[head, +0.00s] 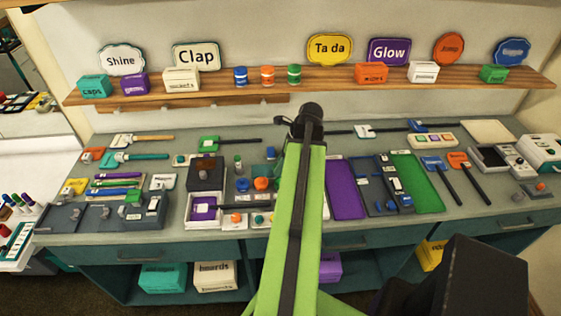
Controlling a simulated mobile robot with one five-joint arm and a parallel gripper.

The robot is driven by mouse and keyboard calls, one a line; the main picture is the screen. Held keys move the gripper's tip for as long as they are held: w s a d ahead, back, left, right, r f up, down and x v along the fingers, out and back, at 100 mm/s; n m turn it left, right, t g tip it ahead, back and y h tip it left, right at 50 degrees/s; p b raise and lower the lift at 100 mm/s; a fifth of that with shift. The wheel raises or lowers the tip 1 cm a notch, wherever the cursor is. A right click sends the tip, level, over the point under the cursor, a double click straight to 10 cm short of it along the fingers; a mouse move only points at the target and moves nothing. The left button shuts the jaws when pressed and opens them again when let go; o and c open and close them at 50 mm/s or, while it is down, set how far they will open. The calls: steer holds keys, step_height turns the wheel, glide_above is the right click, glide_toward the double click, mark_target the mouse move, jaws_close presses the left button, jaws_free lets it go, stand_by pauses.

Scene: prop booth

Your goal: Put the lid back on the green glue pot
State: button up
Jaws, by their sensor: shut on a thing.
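My green arm rises through the middle of the head view and ends in a dark joint over the bench. My gripper and anything in it are hidden behind the arm. A small pale bottle with a green top (238,163) stands on the bench left of my arm. I cannot tell which of these is the green glue pot, and I cannot make out a loose lid.
The grey bench (120,222) is crowded with tools and trays on both sides of my arm. A purple panel (345,190) and a green panel (417,183) lie to the right. The shelf (330,83) runs above with boxes and signs. Drawers and storage boxes are below.

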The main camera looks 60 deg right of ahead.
steer(key=shift+f+b, duration=3)
steer(key=shift+f, duration=0.15)
steer(key=shift+f, duration=0.2)
steer(key=o, duration=1.9)
step_height(320, 180, up, 7)
steer(key=p, duration=0.6)
steer(key=shift+r+p, duration=0.1)
steer(key=shift+p, duration=0.3)
steer(key=shift+c, duration=0.4)
